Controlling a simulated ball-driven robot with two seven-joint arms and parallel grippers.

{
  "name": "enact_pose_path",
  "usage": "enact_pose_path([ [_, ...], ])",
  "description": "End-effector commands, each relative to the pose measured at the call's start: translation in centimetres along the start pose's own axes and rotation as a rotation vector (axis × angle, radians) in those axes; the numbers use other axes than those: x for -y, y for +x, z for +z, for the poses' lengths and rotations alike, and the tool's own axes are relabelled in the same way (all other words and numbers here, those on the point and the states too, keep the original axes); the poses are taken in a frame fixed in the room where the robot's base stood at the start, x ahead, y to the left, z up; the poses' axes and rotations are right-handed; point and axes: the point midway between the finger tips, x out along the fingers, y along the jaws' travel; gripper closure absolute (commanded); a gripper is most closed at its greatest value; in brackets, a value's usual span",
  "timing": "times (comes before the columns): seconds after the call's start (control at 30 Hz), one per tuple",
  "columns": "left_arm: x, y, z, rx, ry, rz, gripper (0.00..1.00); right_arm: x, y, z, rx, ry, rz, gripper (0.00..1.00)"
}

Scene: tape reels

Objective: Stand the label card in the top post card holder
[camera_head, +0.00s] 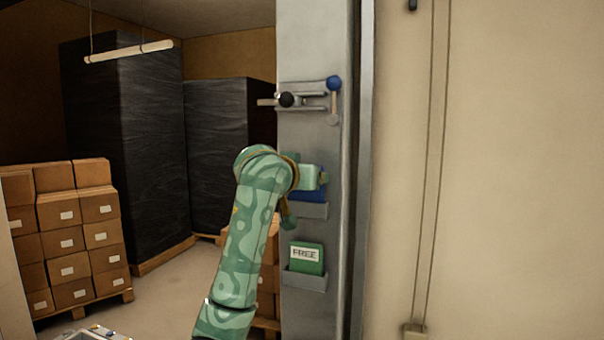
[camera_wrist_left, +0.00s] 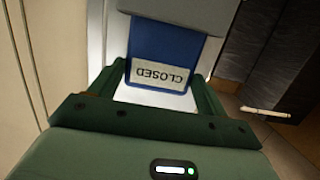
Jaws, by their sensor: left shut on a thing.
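The label card (camera_head: 308,197) is blue and shows just above the top card holder (camera_head: 313,211) on the grey post. In the left wrist view the card (camera_wrist_left: 165,45) has a white label reading CLOSED, upside down in that picture. The holder's pale grey front (camera_wrist_left: 185,12) covers the card's far end there, so that end appears to be inside the holder. My left gripper (camera_wrist_left: 155,88) is shut on the card, with a finger at each side. In the head view my left gripper (camera_head: 312,178) is at the post and partly hides the card. My right gripper is not in view.
A lower holder (camera_head: 304,281) on the post (camera_head: 305,135) carries a green FREE card (camera_head: 306,258). Above my gripper, a latch with a black knob (camera_head: 286,99) and a blue knob (camera_head: 334,83) sticks out. Stacked cartons (camera_head: 68,240) and black-wrapped pallets (camera_head: 125,140) stand behind at left.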

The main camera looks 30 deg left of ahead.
Motion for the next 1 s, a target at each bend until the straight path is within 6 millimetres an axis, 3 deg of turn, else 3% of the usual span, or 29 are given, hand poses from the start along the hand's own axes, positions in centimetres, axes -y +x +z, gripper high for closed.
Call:
enact_pose_path([
  [0.27,0.0,0.0,0.1,-0.001,0.0,0.0,0.46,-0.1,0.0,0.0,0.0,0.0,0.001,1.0],
  [0.3,0.0,0.0,0.1,-0.001,0.0,0.0,0.21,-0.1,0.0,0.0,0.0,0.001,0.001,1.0],
  [0.4,0.0,0.0,0.1,-0.001,0.0,0.0,0.0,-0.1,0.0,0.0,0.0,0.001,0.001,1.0],
  [0.73,-0.1,-1.0,0.1,-0.003,-0.001,0.001,0.0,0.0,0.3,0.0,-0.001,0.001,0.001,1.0],
  [0.87,-0.1,-3.5,0.1,-0.006,-0.002,0.003,0.0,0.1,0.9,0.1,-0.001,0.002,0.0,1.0],
  [1.0,-0.2,-7.5,0.1,-0.008,-0.004,0.006,0.0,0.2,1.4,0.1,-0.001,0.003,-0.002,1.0],
])
